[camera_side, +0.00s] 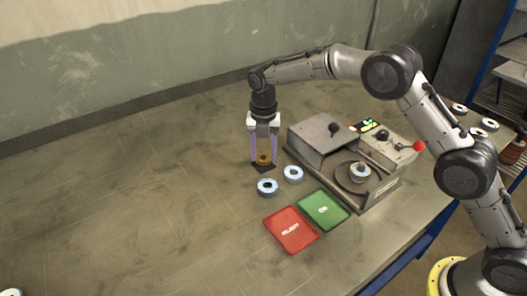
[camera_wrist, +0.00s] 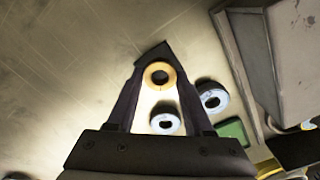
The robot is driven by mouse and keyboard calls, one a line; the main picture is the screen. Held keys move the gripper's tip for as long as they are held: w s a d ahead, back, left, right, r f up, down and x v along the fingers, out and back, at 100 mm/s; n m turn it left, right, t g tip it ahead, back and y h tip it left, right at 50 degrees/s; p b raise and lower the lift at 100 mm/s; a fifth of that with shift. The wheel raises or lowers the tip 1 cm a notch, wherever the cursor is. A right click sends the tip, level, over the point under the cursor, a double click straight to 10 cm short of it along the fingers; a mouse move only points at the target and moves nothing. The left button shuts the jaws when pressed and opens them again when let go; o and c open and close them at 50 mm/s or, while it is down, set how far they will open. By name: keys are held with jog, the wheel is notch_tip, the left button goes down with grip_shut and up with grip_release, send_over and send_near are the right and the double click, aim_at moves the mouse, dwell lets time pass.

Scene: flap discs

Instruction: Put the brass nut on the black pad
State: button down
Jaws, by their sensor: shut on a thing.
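The brass nut (camera_side: 263,158) is a golden ring between the fingertips of my gripper (camera_side: 264,160), which points straight down and is shut on it. The nut also shows in the wrist view (camera_wrist: 149,79), between the two dark fingers. The black pad (camera_side: 265,169) lies on the table directly under the nut. In the wrist view a dark corner of the pad (camera_wrist: 153,52) shows beyond the nut. The nut is over the pad, at or very near its surface; I cannot tell whether they touch.
Two pale blue-white discs (camera_side: 267,187) (camera_side: 293,173) lie close to the pad. A red card (camera_side: 290,231) and a green card (camera_side: 323,209) lie nearer the front. A grey machine (camera_side: 325,140) with a round turntable stands right of my gripper.

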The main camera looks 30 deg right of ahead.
jog(key=shift+f, duration=0.65)
jog(key=shift+c, duration=1.1)
grip_release()
notch_tip(320, 180, up, 7)
